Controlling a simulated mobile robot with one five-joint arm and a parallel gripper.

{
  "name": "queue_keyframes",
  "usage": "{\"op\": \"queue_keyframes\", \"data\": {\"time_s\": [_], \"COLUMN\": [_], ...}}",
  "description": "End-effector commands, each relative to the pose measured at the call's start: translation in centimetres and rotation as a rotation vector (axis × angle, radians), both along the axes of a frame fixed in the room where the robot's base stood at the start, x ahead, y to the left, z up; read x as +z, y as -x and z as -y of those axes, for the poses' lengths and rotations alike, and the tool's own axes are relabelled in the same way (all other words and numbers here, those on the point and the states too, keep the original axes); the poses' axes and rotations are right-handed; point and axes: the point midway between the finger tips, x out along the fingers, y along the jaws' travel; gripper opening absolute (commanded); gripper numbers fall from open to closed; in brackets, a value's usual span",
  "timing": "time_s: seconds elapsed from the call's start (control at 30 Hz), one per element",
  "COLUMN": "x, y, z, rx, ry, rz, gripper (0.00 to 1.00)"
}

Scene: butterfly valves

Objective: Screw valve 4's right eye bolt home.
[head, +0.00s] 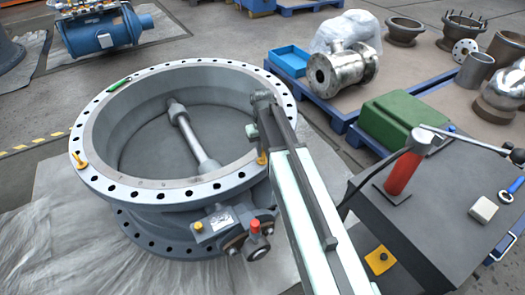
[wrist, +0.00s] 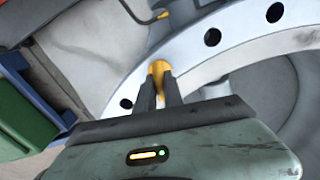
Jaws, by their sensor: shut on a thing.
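The big grey valve body (head: 150,215) lies flat with its bolt-holed flange ring facing up; the ring also shows in the wrist view (wrist: 270,40). A yellow eye bolt (head: 262,159) stands at the ring's right side, partly hidden by my arm. Another yellow eye bolt (head: 79,161) is at its left side. In the wrist view my gripper (wrist: 160,90) is shut on the right eye bolt (wrist: 158,68), its two dark fingers on either side. The bolt's thread and the hole beneath are hidden. I cannot tell whether its collar touches the flange.
A green tool (head: 118,85) lies on the ring's far left. An actuator with a red knob (head: 254,226) sticks out at the front. A dark workbench (head: 420,205) with a red cylinder stands right. A green crate (head: 400,122) and pallet are behind.

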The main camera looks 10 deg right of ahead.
Motion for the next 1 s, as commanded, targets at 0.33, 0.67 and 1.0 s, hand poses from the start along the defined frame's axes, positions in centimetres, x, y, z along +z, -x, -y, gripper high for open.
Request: {"op": "queue_keyframes", "data": {"time_s": [0.33,0.67,1.0], "x": [0.01,0.01,0.01], "y": [-0.03,-0.08,-0.12], "z": [0.23,0.18,0.13], "rx": [-0.33,-0.642,-0.913], "ry": [0.006,0.007,0.006], "rz": [0.001,0.003,0.004], "gripper": [0.0,0.0,0.0]}}
